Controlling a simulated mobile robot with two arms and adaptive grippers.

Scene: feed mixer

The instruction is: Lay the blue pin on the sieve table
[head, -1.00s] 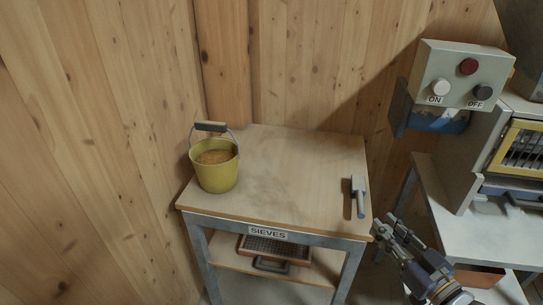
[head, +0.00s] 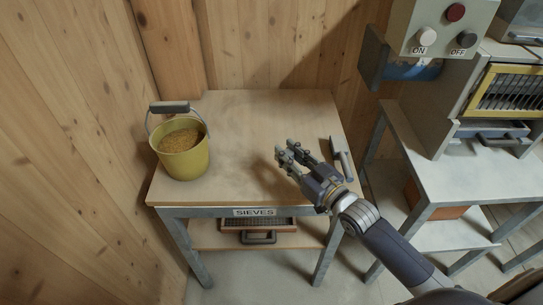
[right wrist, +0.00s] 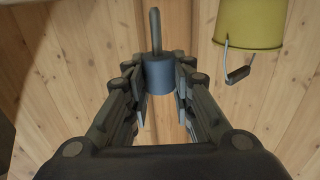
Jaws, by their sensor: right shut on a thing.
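My right gripper (head: 291,156) reaches in from the lower right and is over the sieve table (head: 245,120). In the right wrist view its fingers (right wrist: 160,78) are shut on the blue pin (right wrist: 160,80), a short blue cylinder with a thin grey rod standing out of one end. In the head view the pin is hard to make out between the fingers. The wooden tabletop is bare below and around the gripper; I cannot tell how high the pin is above it. My left gripper is not in view.
A yellow bucket of grain (head: 181,150) stands at the table's left. A small grey hand tool (head: 341,158) lies near the right edge, close to my gripper. A sieve (head: 258,225) is on the lower shelf. The ON/OFF box (head: 441,28) and machine stand right.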

